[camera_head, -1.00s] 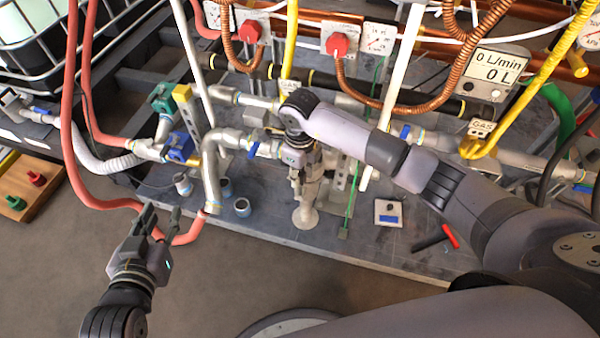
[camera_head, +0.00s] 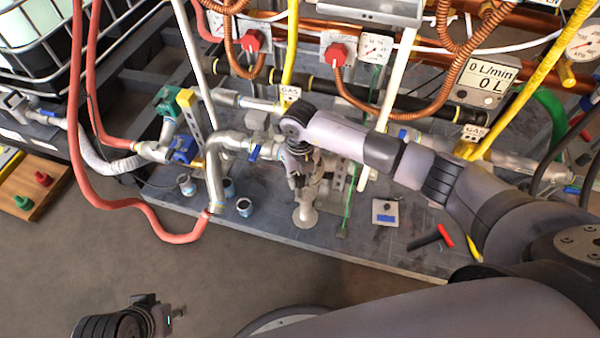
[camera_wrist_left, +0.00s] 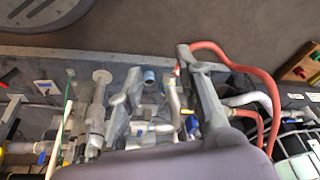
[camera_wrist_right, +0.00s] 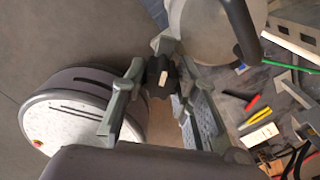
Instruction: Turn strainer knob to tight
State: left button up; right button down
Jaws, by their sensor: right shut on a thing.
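The strainer knob (camera_wrist_right: 157,77) is a dark, lobed knob with a pale mark, in the right wrist view. My right gripper (camera_wrist_right: 158,92) is shut on it, with one finger on each side. In the head view the right gripper (camera_head: 300,182) points down at the pipework above the grey platform and hides the knob. The grey pipe fitting (camera_head: 306,212) with a round flange shows just below it. My left gripper (camera_head: 165,308) is low at the left over the floor. In the left wrist view its fingers (camera_wrist_left: 160,85) are wide apart with nothing gripped.
A red hose (camera_head: 150,225) loops down left of the platform (camera_head: 340,245). Yellow gas hoses (camera_head: 291,60) and copper coils hang behind the right arm. A red-handled tool (camera_head: 445,236) lies on the platform's right. The floor (camera_head: 130,260) at front left is clear.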

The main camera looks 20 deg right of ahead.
jog(key=shift+r+m+p, duration=0.2)
jog(key=shift+m+p, duration=0.35)
jog(key=shift+m, duration=0.45)
jog(key=m+p, duration=0.3)
jog(key=m, duration=0.1)
jog(key=shift+m, duration=0.4)
pick_arm(q)
jog(key=s+f+x, duration=0.1)
jog(key=s+x, duration=0.2)
jog(key=x, duration=0.9)
jog(key=shift+f+g, duration=0.25)
jog(key=shift+g, duration=0.15)
pick_arm(e)
jog(key=shift+w+f+m, duration=0.1)
jog(key=shift+f+m, duration=0.05)
jog(key=shift+m, duration=0.35)
pick_arm(q)
jog(key=shift+w+d, duration=0.1)
jog(key=shift+w, duration=0.05)
pick_arm(e)
jog(key=c, duration=1.2)
grip_release()
jog(key=shift+c, duration=0.2)
pick_arm(q)
jog(key=shift+w, duration=0.1)
